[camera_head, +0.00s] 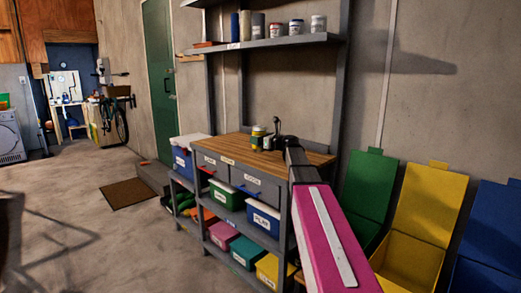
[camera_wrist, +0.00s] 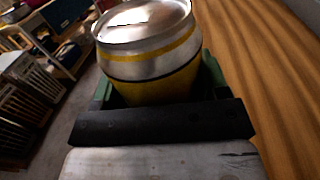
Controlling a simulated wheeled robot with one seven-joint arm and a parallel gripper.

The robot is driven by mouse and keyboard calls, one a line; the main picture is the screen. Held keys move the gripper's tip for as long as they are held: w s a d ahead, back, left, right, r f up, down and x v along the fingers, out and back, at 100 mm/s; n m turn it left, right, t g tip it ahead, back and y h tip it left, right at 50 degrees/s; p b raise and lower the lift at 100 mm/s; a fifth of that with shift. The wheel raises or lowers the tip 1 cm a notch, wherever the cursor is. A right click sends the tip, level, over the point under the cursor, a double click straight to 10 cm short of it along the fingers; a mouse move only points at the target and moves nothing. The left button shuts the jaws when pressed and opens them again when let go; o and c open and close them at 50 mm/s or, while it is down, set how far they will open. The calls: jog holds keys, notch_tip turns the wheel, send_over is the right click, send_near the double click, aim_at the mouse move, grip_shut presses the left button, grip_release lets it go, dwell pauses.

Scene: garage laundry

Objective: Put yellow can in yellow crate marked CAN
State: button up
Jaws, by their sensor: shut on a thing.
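The yellow can (camera_wrist: 150,60) has a silver top and silver and dark bands around a yellow body. My gripper (camera_wrist: 155,88) is shut on it, with green finger parts showing on both sides. In the head view the can (camera_head: 258,134) shows at the end of my arm, over the wooden worktop; I cannot tell whether its base touches the wood. An open yellow crate (camera_head: 408,262) with a raised yellow lid (camera_head: 430,200) stands on the right. No CAN marking is readable on it. My arm hides part of the bench.
A green open crate (camera_head: 368,190) and a blue one (camera_head: 492,235) flank the yellow crate. The workbench (camera_head: 312,158) has drawers and shelves with coloured boxes, including a yellow one (camera_head: 268,270). A shelf (camera_head: 270,43) with several cans hangs above. Floor at left is mostly clear.

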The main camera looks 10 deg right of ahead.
jog(key=shift+w+d+f, duration=0.3)
jog(key=shift+d+f, duration=0.1)
jog(key=shift+d, duration=0.1)
jog(key=shift+f, duration=2)
jog(key=shift+f, duration=0.1)
jog(key=o, duration=0.9)
jog(key=shift+s+d, duration=0.15)
jog(key=shift+s, duration=0.1)
jog(key=v, duration=1.1)
jog(key=shift+s+d, duration=0.15)
jog(key=shift+d, duration=0.05)
